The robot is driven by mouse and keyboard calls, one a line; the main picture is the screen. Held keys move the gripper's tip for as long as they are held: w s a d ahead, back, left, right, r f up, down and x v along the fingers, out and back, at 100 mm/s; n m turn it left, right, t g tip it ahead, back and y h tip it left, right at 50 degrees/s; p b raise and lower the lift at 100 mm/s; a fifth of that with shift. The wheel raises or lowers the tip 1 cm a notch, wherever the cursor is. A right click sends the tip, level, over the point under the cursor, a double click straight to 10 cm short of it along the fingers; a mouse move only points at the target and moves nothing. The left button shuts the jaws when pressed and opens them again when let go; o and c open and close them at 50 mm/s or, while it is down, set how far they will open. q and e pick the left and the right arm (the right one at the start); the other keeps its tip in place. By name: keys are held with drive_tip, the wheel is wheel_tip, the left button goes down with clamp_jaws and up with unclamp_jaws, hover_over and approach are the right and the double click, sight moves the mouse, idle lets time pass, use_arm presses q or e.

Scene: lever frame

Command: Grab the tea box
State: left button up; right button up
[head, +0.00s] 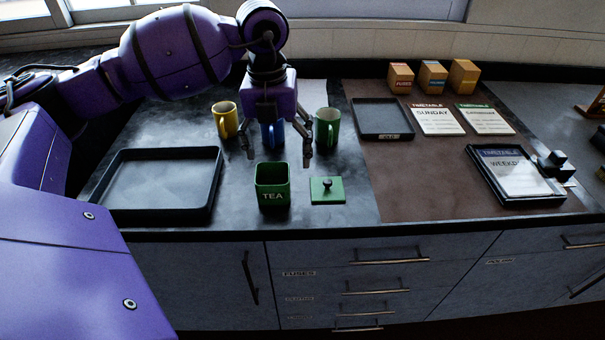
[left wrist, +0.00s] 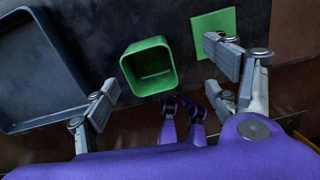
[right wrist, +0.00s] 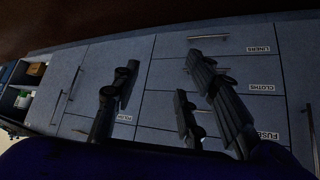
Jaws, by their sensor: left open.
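The tea box (head: 272,186) is a green, open-topped square box labelled TEA, upright near the counter's front edge. It also shows in the left wrist view (left wrist: 150,68), with an empty interior. Its green lid (head: 327,190) with a dark knob lies flat to its right. My left gripper (head: 278,157) is open and empty, pointing down above and behind the box in the head view. In the left wrist view the box lies between and beyond its spread fingers, apart from them. My right gripper (right wrist: 160,85) is open and empty, facing the drawer fronts.
A dark tray (head: 155,205) stands left of the box. Yellow (head: 225,119), blue (head: 266,135) and green (head: 327,127) mugs stand behind it. To the right are a small tray (head: 382,118), timetable cards (head: 437,119) and small boxes (head: 463,76).

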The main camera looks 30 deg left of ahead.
sight(273, 179)
use_arm(q)
drive_tip(key=shift+s+a+f+n, duration=0.15)
drive_tip(key=shift+s+f+n, duration=0.05)
drive_tip(key=shift+s+f, duration=0.35)
drive_tip(key=shift+s+a+f+n, duration=0.15)
drive_tip(key=shift+s+f+n, duration=0.05)
drive_tip(key=shift+s+f, duration=0.3)
drive_tip(key=f, duration=0.3)
drive_tip(key=f+p, duration=0.1)
drive_tip(key=shift+w+a+f, duration=0.1)
drive_tip(key=shift+w+f, duration=0.15)
drive_tip(key=shift+f, duration=0.5)
use_arm(e)
drive_tip(key=shift+s+d+r, duration=0.25)
drive_tip(key=shift+s+r, duration=0.05)
drive_tip(key=shift+s, duration=0.1)
use_arm(q)
drive_tip(key=shift+c, duration=0.3)
use_arm(e)
drive_tip(key=shift+w, duration=0.1)
